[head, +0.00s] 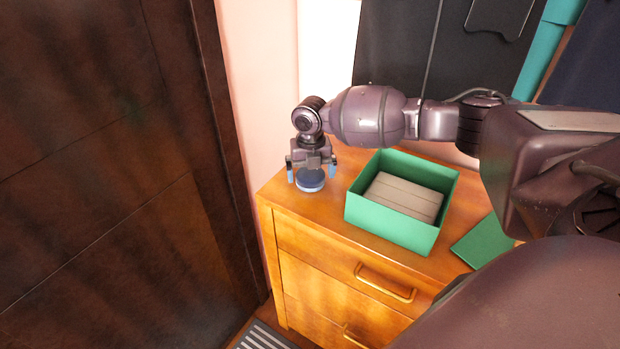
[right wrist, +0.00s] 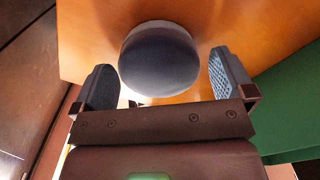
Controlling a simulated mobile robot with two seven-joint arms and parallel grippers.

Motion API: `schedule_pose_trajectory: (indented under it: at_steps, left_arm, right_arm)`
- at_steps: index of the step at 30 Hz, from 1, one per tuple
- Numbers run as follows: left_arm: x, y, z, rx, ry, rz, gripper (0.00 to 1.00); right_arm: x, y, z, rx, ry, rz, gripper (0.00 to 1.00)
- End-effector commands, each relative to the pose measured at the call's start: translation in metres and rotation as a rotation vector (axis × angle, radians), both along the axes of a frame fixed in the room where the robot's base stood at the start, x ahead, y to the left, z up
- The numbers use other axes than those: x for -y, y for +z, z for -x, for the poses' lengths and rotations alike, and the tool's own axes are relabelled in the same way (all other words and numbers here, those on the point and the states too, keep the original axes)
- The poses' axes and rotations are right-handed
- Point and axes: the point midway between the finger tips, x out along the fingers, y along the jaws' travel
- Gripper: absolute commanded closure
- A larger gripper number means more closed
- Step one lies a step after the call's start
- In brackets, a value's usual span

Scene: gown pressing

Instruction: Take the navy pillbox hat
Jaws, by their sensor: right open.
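The navy pillbox hat (head: 310,181) sits on the left part of the wooden dresser top. In the right wrist view the round hat (right wrist: 159,60) shows between the two finger pads. My right gripper (head: 311,173) points down right over the hat, with one finger at each side. It is open, and in the right wrist view (right wrist: 163,80) gaps show between the pads and the hat. My left gripper is in neither view.
A green open box (head: 395,232) with a grey lining stands right of the hat on the dresser (head: 300,220). A flat green lid (head: 483,243) lies further right. A dark wooden door (head: 100,170) is at left. A striped mat (head: 262,337) lies on the floor.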

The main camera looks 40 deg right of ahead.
Motion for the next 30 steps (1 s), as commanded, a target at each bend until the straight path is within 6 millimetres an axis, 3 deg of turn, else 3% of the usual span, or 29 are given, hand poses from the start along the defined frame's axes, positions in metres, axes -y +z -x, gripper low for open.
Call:
schedule_pose_trajectory:
  at_steps: [3, 10, 19, 26, 30]
  left_arm:
    - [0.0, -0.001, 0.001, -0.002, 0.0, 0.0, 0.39]
    - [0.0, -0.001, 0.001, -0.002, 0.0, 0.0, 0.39]
    - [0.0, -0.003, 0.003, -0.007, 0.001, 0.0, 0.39]
    - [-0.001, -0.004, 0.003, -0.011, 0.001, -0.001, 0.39]
    - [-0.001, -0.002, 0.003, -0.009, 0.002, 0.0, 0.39]
  right_arm:
    - [-0.001, -0.013, 0.0, -0.002, 0.002, -0.001, 0.0]
    - [-0.001, -0.014, 0.0, 0.0, 0.002, -0.001, 0.0]
    - [-0.001, -0.013, 0.0, 0.0, 0.002, -0.001, 0.44]
    - [-0.001, -0.012, 0.0, 0.0, 0.001, -0.001, 0.44]
    - [0.0, -0.002, -0.001, 0.002, 0.001, 0.0, 0.44]
